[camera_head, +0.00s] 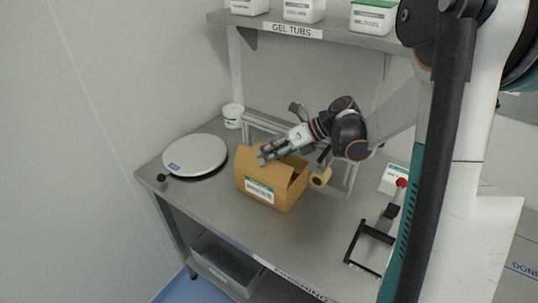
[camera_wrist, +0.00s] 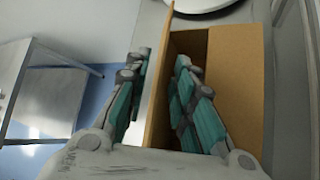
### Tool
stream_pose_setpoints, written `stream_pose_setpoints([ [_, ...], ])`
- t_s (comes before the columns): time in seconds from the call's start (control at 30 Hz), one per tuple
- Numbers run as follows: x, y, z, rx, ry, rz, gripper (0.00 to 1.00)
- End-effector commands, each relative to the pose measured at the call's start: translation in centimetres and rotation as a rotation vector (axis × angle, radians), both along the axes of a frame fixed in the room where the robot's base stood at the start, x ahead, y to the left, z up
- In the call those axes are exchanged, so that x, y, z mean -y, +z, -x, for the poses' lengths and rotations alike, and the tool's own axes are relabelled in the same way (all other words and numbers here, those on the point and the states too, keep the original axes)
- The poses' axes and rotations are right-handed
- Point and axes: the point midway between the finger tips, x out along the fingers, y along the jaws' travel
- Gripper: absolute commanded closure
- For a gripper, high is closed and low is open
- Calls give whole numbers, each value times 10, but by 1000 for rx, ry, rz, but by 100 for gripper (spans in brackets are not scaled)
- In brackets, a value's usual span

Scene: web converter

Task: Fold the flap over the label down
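A brown cardboard box (camera_head: 284,195) stands on the steel bench, with a white and green label (camera_head: 259,190) on its front side. The flap over the label (camera_head: 247,162) stands up at the front edge; it also shows nearly edge-on in the wrist view (camera_wrist: 158,105). My gripper (camera_head: 265,156) is at the top of the box. In the wrist view my gripper (camera_wrist: 162,62) has its teal-padded fingers apart, one on each side of the flap. A gap shows between the left finger and the flap; contact on the right is unclear. The box's inside is dark and partly hidden.
A round white plate-like device (camera_head: 195,154) lies left of the box. A tape roll (camera_head: 320,177) and a metal frame (camera_head: 345,180) are close on the right and behind. A white tub (camera_head: 232,115) stands behind. A shelf (camera_head: 330,34) hangs above. Bench is clear in front.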

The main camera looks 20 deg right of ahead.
Motion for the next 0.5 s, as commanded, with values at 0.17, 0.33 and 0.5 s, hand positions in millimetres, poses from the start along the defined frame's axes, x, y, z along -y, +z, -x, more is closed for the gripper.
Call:
stream_pose_setpoints([
  [0.17,0,0,0,0,0,0,100],
  [0.33,0,0,0,0,0,0,100],
  [0.5,3,-4,-2,-23,-1,-33,100],
])
